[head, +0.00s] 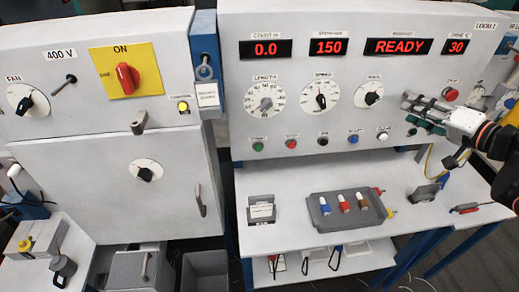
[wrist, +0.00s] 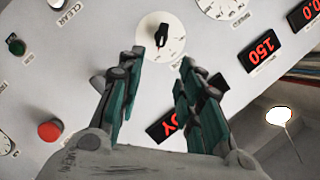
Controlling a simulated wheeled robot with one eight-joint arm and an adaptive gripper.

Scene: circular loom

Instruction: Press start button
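In the head view the green button (head: 258,146), which I take to be the start button, is at the left end of a row of small buttons on the grey control panel (head: 235,70). Its label is too small to read surely. My gripper (head: 408,112) is at the right side of the panel, far to the right of the green button. In the wrist view my gripper (wrist: 162,58) is open, with nothing between its teal-padded fingers. The green button is not in the wrist view.
Red (head: 291,143), black (head: 323,140), blue (head: 353,138) and white (head: 383,135) buttons share the row. A larger red button (head: 452,94) is near my gripper. Dials sit above the row. A grey tray (head: 348,224) with coloured pieces stands on the shelf below.

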